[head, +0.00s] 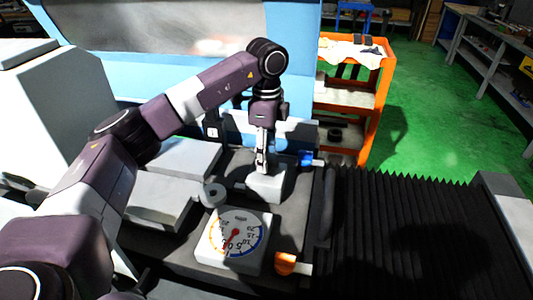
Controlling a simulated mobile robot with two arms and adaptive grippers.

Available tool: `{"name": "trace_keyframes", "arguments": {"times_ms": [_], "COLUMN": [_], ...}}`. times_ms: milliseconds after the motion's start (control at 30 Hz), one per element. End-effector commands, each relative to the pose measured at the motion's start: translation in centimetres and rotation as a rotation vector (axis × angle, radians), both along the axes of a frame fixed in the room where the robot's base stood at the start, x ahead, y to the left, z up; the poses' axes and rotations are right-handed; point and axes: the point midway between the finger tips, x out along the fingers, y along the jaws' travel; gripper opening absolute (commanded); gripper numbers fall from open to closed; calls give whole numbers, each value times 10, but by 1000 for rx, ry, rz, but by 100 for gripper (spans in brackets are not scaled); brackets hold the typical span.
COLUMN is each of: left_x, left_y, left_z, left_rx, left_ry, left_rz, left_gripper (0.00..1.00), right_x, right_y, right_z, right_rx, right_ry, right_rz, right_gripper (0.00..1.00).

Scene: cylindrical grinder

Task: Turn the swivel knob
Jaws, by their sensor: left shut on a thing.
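My left arm reaches in from the left, and its left gripper (262,163) points straight down over a grey block (268,185) on the machine's dark table. Its fingers are shut at the top of this block, on what seems to be the swivel knob. The fingers hide most of the knob, so its shape and angle cannot be told. A white dial plate (212,243) with a red pointer and a coloured number scale lies nearer to me. A small grey round part (211,194) sits just behind the dial. My right gripper is not in view.
An orange handle (286,263) is right of the dial, and a blue handle (307,158) is right of the block. Black bellows (420,230) cover the right side. An orange cart (383,85) stands behind on the green floor. A light blue machine housing rises behind the gripper.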

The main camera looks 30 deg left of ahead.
Motion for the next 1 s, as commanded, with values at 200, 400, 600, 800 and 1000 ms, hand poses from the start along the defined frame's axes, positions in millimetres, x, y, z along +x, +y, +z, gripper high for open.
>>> {"name": "trace_keyframes", "arguments": {"times_ms": [200, 400, 600, 800, 1000], "left_x": [1, 1, 1, 1, 1], "left_y": [1, 1, 1, 1, 1], "left_z": [3, 3, 3, 3, 3], "left_rx": [-1, 0, 0, -1, -1], "left_ry": [-7, -7, -7, -7, -7], "left_rz": [207, 380, 519, 609, 653], "left_gripper": [20, 20, 20, 20, 20], "right_x": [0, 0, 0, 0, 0], "right_y": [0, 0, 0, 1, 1], "right_z": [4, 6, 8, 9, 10], "right_rx": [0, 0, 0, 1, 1], "right_ry": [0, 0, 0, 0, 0], "right_rz": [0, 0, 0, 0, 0], "right_gripper": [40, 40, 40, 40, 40]}}
